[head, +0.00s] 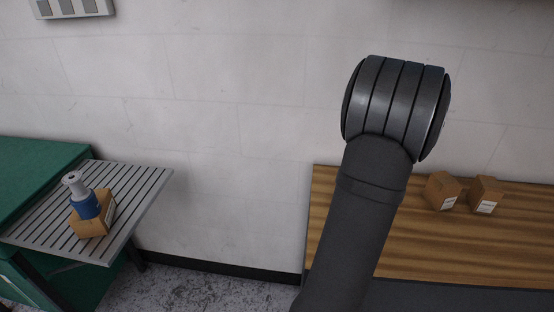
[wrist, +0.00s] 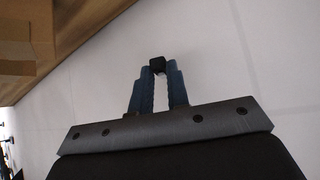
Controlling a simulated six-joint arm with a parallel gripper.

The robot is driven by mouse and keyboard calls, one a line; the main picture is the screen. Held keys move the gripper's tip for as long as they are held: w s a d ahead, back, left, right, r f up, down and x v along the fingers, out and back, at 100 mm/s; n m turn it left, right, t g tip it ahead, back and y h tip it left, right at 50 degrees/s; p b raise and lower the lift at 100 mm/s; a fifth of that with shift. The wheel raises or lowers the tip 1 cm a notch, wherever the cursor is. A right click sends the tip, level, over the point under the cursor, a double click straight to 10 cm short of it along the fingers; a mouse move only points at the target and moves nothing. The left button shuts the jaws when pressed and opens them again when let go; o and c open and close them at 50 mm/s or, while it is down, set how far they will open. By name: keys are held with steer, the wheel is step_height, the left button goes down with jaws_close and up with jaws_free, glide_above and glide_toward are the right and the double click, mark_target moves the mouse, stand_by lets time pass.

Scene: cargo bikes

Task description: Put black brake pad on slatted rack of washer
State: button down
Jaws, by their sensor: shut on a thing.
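My gripper (wrist: 158,75) shows in the wrist view, its two blue fingers closed at the tips on a small black piece, the black brake pad (wrist: 158,64). In the head view my gripper and the pad cannot be made out; only my dark arm shows. The slatted rack (head: 145,181) is a grey slatted shelf at the left of the head view, fixed beside the green washer (head: 40,155). A cardboard box (head: 106,222) and a blue and grey cylindrical part (head: 86,204) stand on the rack.
Two small cardboard boxes (head: 443,191) (head: 486,195) stand on the wooden bench (head: 420,245) at the right. A brown cardboard surface (wrist: 28,35) shows close by at the wrist view's upper left. The rack's far right part is clear.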

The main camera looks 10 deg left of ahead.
steer(key=a+f+n+y, duration=0.3)
steer(key=a+n, duration=0.1)
steer(key=a, duration=1.2)
steer(key=a+f+n+y, duration=0.2)
steer(key=a+n, duration=0.1)
steer(key=a, duration=1.2)
steer(key=a+f+n+y, duration=0.3)
steer(key=a+n, duration=0.1)
steer(key=a, duration=1.2)
steer(key=s+a+r+n+g+y, duration=0.1)
steer(key=s+a+n+g+y, duration=0.15)
steer(key=a, duration=0.65)
steer(key=s+a+n+g+y, duration=0.1)
steer(key=s+a+n, duration=0.2)
steer(key=a, duration=0.5)
steer(key=n+g, duration=0.5)
steer(key=n, duration=0.1)
glide_above(118, 197)
steer(key=shift+y, duration=0.45)
steer(key=f, duration=0.4)
steer(key=shift+w+d, duration=0.15)
steer(key=shift+w, duration=0.05)
steer(key=shift+s+f, duration=0.1)
steer(key=shift+f, duration=2.05)
steer(key=shift+f, duration=0.1)
